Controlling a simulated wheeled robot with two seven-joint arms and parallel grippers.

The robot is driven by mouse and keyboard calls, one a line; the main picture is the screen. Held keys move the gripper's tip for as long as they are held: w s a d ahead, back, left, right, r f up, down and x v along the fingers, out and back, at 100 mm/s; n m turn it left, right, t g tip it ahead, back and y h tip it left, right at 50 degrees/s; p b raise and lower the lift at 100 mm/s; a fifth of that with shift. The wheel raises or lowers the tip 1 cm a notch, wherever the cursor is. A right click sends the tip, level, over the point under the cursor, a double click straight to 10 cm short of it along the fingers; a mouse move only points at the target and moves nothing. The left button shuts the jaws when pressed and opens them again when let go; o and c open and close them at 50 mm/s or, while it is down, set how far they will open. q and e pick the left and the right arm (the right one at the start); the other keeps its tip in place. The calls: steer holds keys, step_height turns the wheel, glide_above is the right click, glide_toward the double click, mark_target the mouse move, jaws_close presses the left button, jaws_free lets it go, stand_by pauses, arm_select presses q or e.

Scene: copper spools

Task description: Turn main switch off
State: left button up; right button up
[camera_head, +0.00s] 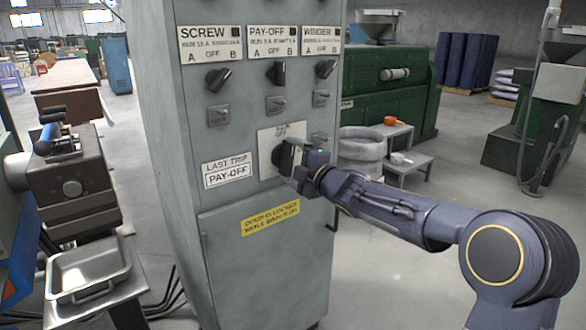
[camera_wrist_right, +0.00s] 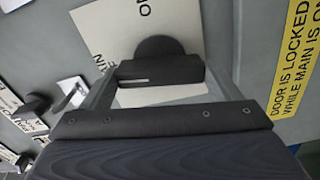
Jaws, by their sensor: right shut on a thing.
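The main switch is a black rotary knob (camera_head: 282,157) on a pale plate (camera_head: 268,138) on the front of the grey cabinet. My right gripper (camera_head: 298,168) reaches it from the right and is shut on its handle. In the right wrist view the knob (camera_wrist_right: 160,70) sits between the two fingers of the right gripper (camera_wrist_right: 160,88). Its handle bar, with a white mark, runs across that picture, roughly upright on the cabinet. The plate's lettering is partly hidden or cut off. My left gripper is not in view.
Three smaller black knobs with keyed plates, under SCREW (camera_head: 210,45), PAY-OFF and WINDER labels, sit above. A yellow label (camera_head: 270,218) is below. A machine (camera_head: 75,185) and metal tray (camera_head: 88,272) stand left. Steps (camera_head: 405,150) stand behind right.

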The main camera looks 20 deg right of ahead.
steer(key=shift+f+n+b, duration=0.1)
steer(key=shift+n+b, duration=0.25)
steer(key=shift+n, duration=0.55)
steer(key=o, duration=0.9)
steer(key=shift+c, duration=0.2)
steer(key=v, duration=0.8)
